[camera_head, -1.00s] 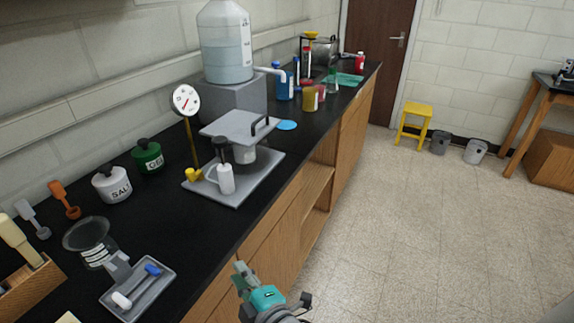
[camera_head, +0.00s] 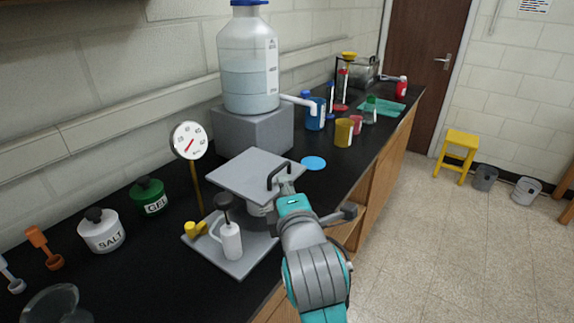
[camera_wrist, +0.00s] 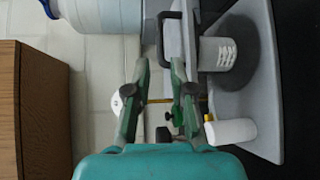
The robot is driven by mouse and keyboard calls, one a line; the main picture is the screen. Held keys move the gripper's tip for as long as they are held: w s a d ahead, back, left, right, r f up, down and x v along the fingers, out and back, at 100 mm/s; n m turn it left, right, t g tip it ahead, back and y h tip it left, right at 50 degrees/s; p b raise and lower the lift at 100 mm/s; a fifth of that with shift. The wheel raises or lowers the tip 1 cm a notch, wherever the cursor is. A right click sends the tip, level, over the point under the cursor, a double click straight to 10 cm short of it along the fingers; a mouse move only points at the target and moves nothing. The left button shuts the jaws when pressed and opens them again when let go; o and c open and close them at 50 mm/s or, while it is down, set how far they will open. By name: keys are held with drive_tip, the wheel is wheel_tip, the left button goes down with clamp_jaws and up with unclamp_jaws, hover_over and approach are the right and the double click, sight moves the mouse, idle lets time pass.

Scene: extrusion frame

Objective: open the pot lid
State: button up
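A flat grey square lid (camera_head: 245,172) with a black loop handle (camera_head: 279,174) lies over a pot (camera_head: 258,210) on a grey base plate (camera_head: 245,266). The lid looks level. The handle also shows in the wrist view (camera_wrist: 162,38), and the pot with its white label (camera_wrist: 217,54) is beside it there. My gripper (camera_wrist: 160,64) is open, its two green fingers apart. In the head view my gripper (camera_head: 288,188) is right at the front of the handle. The handle's bar lines up with the gap between the fingertips; I cannot tell whether they touch it.
A white pump bottle (camera_head: 231,241) and a yellow fitting (camera_head: 194,229) stand on the plate. A dial gauge (camera_head: 188,140) is behind them. A large bottle (camera_head: 248,65) on a grey block is behind the lid. Salt (camera_head: 101,231) and gel (camera_head: 149,197) jars stand left.

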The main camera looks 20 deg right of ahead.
sight(279, 171)
drive_tip(key=x, duration=1)
clamp_jaws()
